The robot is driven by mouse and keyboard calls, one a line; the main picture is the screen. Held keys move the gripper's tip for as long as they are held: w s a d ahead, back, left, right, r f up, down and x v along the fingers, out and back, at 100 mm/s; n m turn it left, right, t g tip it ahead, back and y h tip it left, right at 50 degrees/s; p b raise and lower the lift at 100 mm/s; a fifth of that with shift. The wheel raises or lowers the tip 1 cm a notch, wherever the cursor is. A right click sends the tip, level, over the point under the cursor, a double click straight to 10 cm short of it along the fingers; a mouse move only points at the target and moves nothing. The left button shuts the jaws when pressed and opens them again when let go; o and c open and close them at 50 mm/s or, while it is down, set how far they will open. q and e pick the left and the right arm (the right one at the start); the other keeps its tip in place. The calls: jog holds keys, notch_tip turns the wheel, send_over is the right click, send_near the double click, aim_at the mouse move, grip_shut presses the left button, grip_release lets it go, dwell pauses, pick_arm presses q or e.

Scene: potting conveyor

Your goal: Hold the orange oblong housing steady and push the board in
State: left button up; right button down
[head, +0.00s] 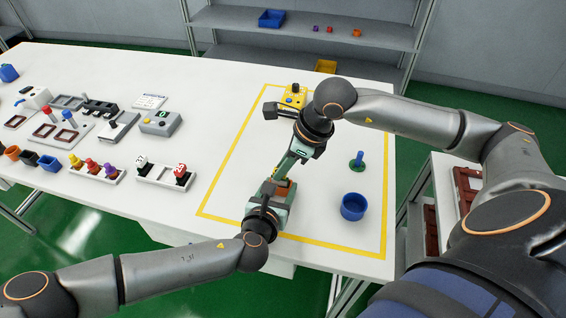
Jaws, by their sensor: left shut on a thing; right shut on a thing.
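The orange oblong housing (283,188) shows as a small orange patch inside the yellow-outlined area, largely covered by my grippers. My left gripper (279,194) comes in from the near side and is shut on the housing. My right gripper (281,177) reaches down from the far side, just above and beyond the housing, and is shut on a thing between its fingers. That thing is mostly hidden and appears to be the board. I cannot tell whether it touches the housing or how deep it sits.
A blue round cup (353,206) and a green stand with a blue peg (357,161) are to the right. A yellow box (293,97) stands beyond. Several trays, a grey box (161,122) and colored parts fill the left. The outlined area's near left is clear.

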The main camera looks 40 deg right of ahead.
jog(key=shift+f, duration=1.15)
jog(key=c, duration=0.7)
grip_release()
jog(key=v, duration=1.2)
pick_arm(q)
jog(key=o, duration=1.2)
